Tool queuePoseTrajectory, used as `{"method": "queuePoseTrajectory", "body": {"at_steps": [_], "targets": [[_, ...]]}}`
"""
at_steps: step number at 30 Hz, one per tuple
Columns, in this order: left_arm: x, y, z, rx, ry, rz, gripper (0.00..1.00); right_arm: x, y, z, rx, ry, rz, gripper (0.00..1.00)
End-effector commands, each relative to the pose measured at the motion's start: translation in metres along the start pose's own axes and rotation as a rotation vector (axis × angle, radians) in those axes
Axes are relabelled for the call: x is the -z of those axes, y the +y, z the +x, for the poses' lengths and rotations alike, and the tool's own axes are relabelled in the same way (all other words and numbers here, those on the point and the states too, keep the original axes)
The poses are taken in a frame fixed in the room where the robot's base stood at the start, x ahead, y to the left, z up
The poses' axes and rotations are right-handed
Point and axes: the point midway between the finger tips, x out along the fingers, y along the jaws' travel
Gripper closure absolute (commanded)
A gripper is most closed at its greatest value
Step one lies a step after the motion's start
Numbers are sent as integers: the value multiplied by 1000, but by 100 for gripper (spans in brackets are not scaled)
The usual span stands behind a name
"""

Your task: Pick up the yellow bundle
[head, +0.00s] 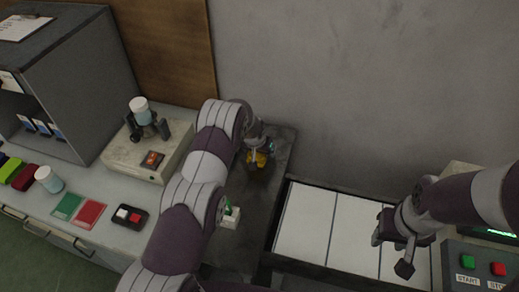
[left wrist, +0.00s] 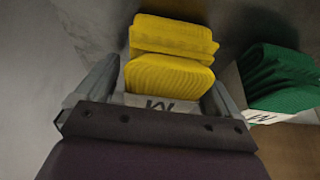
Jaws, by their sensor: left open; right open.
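The yellow bundle (left wrist: 170,72) is a folded stack with ribbed sides and a white band marked with a dark letter. In the left wrist view it lies between the two fingers of my open left gripper (left wrist: 160,92), with a finger on each side. My right gripper (head: 392,250) is open and empty above the white panels at the right.
A green bundle (left wrist: 280,78) with a white band lies close to the right of the yellow one; it also shows in the head view (head: 230,208). White panels (head: 305,225) in a dark frame lie right of it. A control box (head: 480,262) stands far right.

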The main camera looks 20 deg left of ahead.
Motion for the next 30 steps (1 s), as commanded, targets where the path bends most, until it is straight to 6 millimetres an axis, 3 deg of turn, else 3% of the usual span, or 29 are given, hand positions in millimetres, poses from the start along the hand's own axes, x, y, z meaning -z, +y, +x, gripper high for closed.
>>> {"method": "queuePoseTrajectory", "body": {"at_steps": [17,23,30], "targets": [[-1,0,4,0,1,0,4,-1,0,4,0,0,0,57],[0,0,3,0,1,0,64,0,0,3,0,0,0,57],[0,0,2,0,1,0,64,0,0,3,0,0,0,57]]}}
